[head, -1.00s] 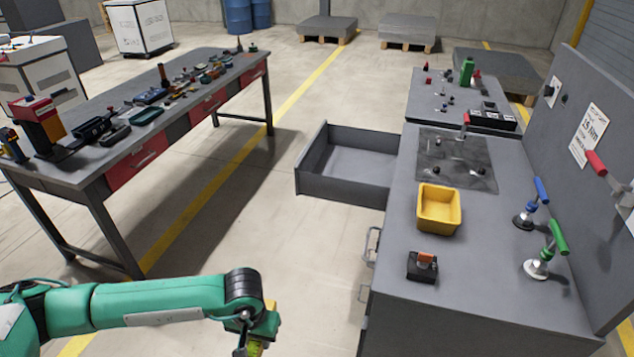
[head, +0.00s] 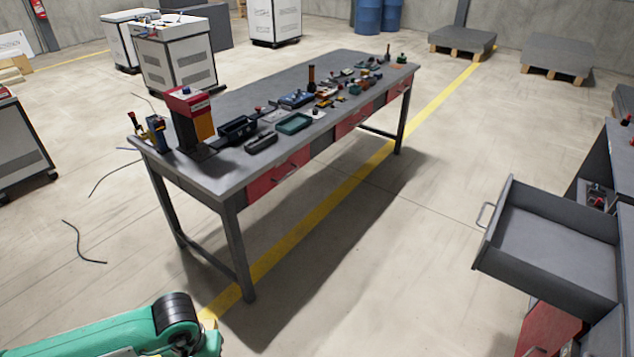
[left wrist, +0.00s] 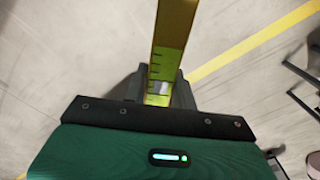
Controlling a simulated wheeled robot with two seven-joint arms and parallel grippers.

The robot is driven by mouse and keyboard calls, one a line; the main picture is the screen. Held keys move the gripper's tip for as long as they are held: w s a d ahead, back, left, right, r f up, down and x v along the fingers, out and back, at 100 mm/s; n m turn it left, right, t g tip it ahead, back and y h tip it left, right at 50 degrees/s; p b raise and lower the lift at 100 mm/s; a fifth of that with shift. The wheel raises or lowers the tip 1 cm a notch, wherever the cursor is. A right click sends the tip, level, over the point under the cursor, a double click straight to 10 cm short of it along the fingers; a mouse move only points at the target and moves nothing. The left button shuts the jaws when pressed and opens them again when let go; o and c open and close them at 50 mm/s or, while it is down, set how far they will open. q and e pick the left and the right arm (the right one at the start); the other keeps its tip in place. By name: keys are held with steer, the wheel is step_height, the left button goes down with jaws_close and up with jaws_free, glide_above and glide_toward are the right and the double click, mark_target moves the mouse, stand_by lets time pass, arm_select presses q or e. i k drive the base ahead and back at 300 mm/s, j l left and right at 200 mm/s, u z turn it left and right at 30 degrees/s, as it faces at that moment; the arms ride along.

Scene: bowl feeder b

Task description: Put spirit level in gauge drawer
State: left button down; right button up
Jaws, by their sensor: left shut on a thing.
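The spirit level (left wrist: 172,45) is a yellow bar with dark marks, running up out of the left wrist view. My left gripper (left wrist: 160,92) is shut on it, with the dark fingers on both sides. In the head view only part of my left arm and a bit of yellow show at the bottom left; the fingertips are cut off. An open grey drawer (head: 550,249) sticks out from the cabinet at the right and looks empty. It stands well to the right of my left gripper. I cannot read any label on it. My right gripper is out of view.
A grey workbench (head: 190,172) with red drawers and many small tools stands in the middle. A red panel (head: 548,330) shows below the open drawer. Clear floor (head: 400,280) lies between the bench and the drawer.

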mark_target(553, 246)
steer(key=i+z, duration=0.35)
steer(key=i+j+z, duration=0.15)
steer(key=i+z, duration=0.15)
steer(key=i, duration=0.25)
steer(key=i+j+z, duration=0.35)
steer(key=i+z, duration=0.55)
steer(key=z, duration=0.2)
steer(key=i+j+z, duration=0.2)
steer(key=z, duration=0.2)
steer(key=i+j+z, duration=0.75)
steer(key=k+l, duration=0.1)
